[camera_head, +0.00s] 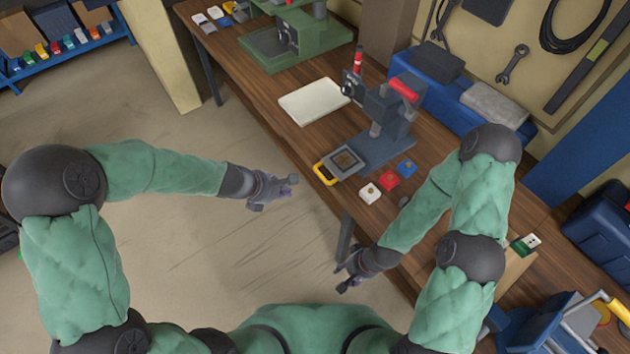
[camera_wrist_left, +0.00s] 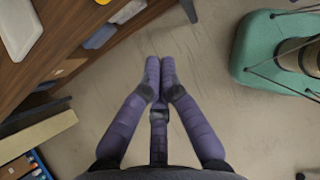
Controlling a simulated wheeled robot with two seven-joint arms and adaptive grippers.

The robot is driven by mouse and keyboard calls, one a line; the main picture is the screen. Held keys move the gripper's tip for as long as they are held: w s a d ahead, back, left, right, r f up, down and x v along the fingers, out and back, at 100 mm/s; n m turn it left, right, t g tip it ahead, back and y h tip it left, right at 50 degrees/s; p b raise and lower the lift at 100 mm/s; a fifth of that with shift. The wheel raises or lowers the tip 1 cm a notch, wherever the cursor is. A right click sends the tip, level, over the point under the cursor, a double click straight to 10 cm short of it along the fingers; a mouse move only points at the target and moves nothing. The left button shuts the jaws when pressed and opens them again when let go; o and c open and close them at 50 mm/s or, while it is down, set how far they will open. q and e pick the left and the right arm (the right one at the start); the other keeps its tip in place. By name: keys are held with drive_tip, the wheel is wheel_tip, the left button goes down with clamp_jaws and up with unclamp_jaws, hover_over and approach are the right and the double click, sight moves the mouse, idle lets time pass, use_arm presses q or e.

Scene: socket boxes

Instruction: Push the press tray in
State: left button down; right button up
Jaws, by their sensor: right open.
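The press tray (camera_head: 345,161) is a grey square frame with a yellow handle (camera_head: 325,173) at its front left. It sits at the front of the grey press (camera_head: 390,110), which has a red lever, and sticks out toward the table's front edge. My left gripper (camera_head: 274,194) is left of the tray, off the table edge and touching nothing. My right gripper (camera_head: 341,279) is open and empty, below the tray in the picture, off the table's front edge.
White (camera_head: 370,193), red (camera_head: 389,178) and blue (camera_head: 406,168) small blocks lie right of the tray. A white flat panel (camera_head: 313,101) lies left of the press. A green press (camera_head: 295,40) stands farther back. The floor before the table is clear.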

use_arm(q)
drive_tip(key=w+d+f+n+b, duration=0.1)
drive_tip(key=w+d+f+b, duration=0.3)
drive_tip(key=w+d+f, duration=0.2)
drive_tip(key=w+d, duration=0.1)
drive_tip(key=d, duration=0.1)
drive_tip(key=shift+w+d+f+b, duration=0.2)
drive_tip(key=shift+d+f+b, duration=0.1)
drive_tip(key=shift+d+b, duration=0.1)
use_arm(e)
wheel_tip(320, 180, down, 5)
drive_tip(key=shift+w+r, duration=0.1)
